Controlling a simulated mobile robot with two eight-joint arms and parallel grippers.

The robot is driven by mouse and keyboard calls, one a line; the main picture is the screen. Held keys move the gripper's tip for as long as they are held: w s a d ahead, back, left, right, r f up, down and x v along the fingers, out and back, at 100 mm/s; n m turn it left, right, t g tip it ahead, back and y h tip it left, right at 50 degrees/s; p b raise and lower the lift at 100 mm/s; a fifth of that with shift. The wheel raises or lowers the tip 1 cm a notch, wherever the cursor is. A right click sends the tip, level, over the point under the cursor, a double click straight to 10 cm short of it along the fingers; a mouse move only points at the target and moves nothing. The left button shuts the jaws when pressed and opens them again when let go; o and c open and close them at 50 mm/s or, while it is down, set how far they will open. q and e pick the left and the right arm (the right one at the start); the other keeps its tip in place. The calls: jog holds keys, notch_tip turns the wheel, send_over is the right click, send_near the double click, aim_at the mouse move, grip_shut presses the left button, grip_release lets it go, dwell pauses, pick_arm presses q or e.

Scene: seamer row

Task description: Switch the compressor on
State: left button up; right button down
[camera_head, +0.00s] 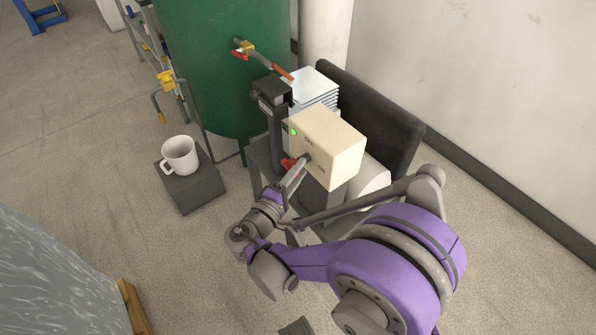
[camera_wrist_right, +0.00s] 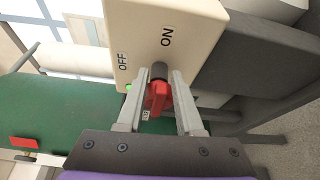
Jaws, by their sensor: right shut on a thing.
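The compressor's cream switch box (camera_head: 335,142) stands in the middle of the head view, with a small lit green lamp (camera_head: 293,132) on its face. In the wrist view the box (camera_wrist_right: 185,30) carries the labels OFF and ON. A red switch handle (camera_wrist_right: 158,98) on a dark shaft sits below the labels; it also shows in the head view (camera_head: 288,163). My right gripper (camera_wrist_right: 160,86) has its two fingers on either side of the handle, shut on it. In the head view the right gripper (camera_head: 300,168) reaches the box face from below. My left gripper is out of view.
A green tank (camera_head: 200,70) with a valve stands behind the box. A white mug (camera_head: 179,155) sits on a dark grey block (camera_head: 195,188) at the left. A stack of light sheets (camera_head: 312,86) and a dark panel (camera_head: 385,120) flank the box.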

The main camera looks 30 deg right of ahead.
jog(key=shift+w+a+f+m, duration=0.1)
jog(key=shift+w+a+m, duration=0.1)
jog(key=shift+m, duration=0.3)
jog(key=c, duration=0.9)
grip_release()
jog(key=shift+o, duration=0.3)
jog(key=shift+w, duration=0.1)
jog(key=p+v, duration=0.1)
jog(key=v, duration=0.9)
jog(key=shift+a+f, duration=0.25)
jog(key=shift+a, duration=0.1)
